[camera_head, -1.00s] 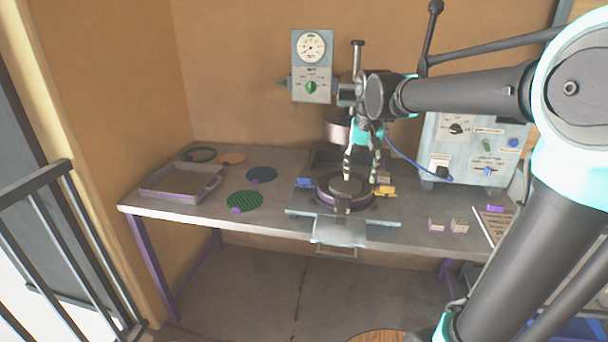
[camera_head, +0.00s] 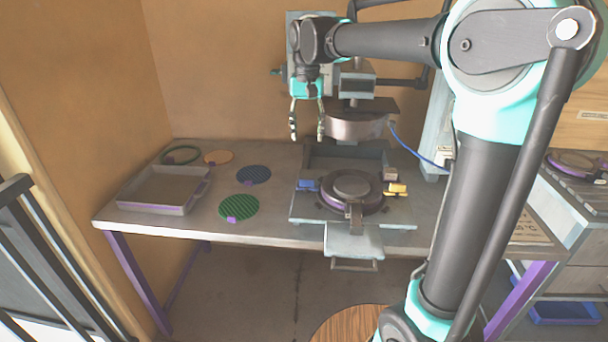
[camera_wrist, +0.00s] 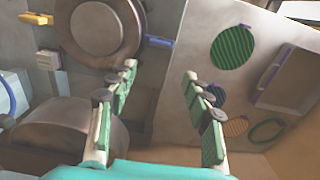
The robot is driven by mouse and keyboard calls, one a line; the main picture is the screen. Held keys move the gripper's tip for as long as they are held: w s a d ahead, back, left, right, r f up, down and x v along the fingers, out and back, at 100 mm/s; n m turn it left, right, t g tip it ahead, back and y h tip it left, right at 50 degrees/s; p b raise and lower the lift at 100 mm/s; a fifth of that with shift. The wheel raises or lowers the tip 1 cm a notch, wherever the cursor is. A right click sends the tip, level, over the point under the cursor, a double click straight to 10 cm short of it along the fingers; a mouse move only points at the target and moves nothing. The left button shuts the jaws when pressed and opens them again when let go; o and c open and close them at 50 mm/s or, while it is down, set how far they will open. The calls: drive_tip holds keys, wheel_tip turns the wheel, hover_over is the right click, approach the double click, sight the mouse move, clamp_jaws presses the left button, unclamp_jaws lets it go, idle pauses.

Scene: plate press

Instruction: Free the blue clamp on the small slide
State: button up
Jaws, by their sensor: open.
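The blue clamp (camera_head: 308,184) sits at the left edge of the small slide (camera_head: 312,212), beside the round plate holder (camera_head: 353,188). It also shows in the wrist view (camera_wrist: 160,41), just beyond my fingertips. A yellow clamp (camera_head: 396,189) sits on the opposite side of the holder and shows at upper left in the wrist view (camera_wrist: 36,18). My gripper (camera_head: 307,138) is open and empty, fingers pointing down, above and apart from the blue clamp. In the wrist view my gripper (camera_wrist: 160,70) has a wide gap between its green-padded fingers.
The round press head (camera_head: 353,126) hangs close to the right of my gripper. Left of the slide lie a green disc (camera_head: 238,208), a blue disc (camera_head: 254,174) and a grey tray (camera_head: 160,192). A blue cable (camera_head: 415,152) runs at the right. A handle plate (camera_head: 353,240) projects in front.

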sight(307, 179)
wheel_tip(307, 179, down, 15)
drive_tip(key=shift+f, duration=0.2)
drive_tip(key=shift+c, duration=0.2)
drive_tip(key=c, duration=0.8)
drive_tip(key=shift+c, duration=0.2)
